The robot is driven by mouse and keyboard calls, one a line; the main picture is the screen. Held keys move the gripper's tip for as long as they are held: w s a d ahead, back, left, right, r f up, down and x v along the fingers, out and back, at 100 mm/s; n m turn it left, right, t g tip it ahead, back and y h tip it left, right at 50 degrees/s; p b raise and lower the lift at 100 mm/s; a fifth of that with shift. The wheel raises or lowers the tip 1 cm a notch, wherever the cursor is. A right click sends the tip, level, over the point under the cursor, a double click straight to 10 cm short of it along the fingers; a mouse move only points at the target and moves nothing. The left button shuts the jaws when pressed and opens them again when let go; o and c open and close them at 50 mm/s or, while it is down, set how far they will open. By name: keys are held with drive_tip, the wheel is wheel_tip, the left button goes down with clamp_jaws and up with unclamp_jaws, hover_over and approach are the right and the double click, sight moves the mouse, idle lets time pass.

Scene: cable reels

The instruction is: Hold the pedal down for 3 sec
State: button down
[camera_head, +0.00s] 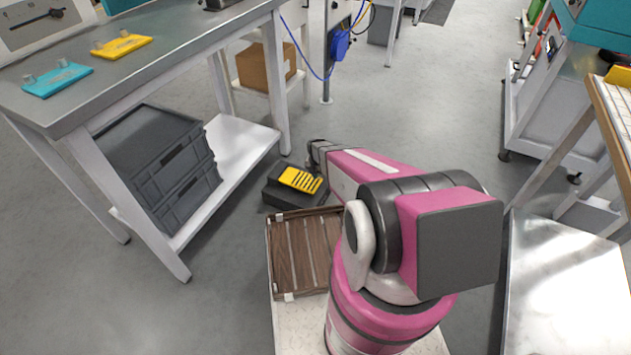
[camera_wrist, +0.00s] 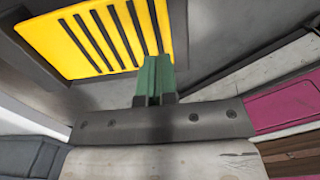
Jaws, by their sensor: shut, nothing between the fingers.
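The pedal is a dark floor unit (camera_head: 285,198) with a yellow slotted plate (camera_head: 301,180), on the floor just right of the workbench. In the wrist view the yellow plate (camera_wrist: 100,38) fills the upper left, with dark slots. My gripper (camera_wrist: 154,75) shows there with its green fingers shut together and empty. The fingertips overlap the plate's lower right edge in that view; I cannot tell whether they touch it. In the head view my pink arm reaches toward the pedal, and its fingers are hidden.
A workbench (camera_head: 190,42) stands left, with grey crates (camera_head: 160,165) on its lower shelf. A wooden slatted tray (camera_head: 292,252) lies just in front of the pedal. A cardboard box (camera_head: 264,68) and blue cable (camera_head: 305,62) are behind. Open floor (camera_head: 420,120) lies beyond my arm.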

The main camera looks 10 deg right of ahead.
drive_tip(key=shift+s+d+r, duration=0.15)
drive_tip(key=shift+d+r, duration=0.05)
drive_tip(key=shift+r, duration=0.9)
drive_tip(key=shift+s+d+r, duration=0.15)
drive_tip(key=shift+d+r, duration=0.05)
drive_tip(key=shift+r, duration=0.9)
drive_tip(key=s+r+m, duration=0.9)
drive_tip(key=r+m, duration=0.5)
drive_tip(key=r, duration=0.1)
drive_tip(key=s+r+m, duration=1)
drive_tip(key=r+m, duration=0.4)
drive_tip(key=shift+s+r+m, duration=0.15)
drive_tip(key=shift+r+m, duration=0.25)
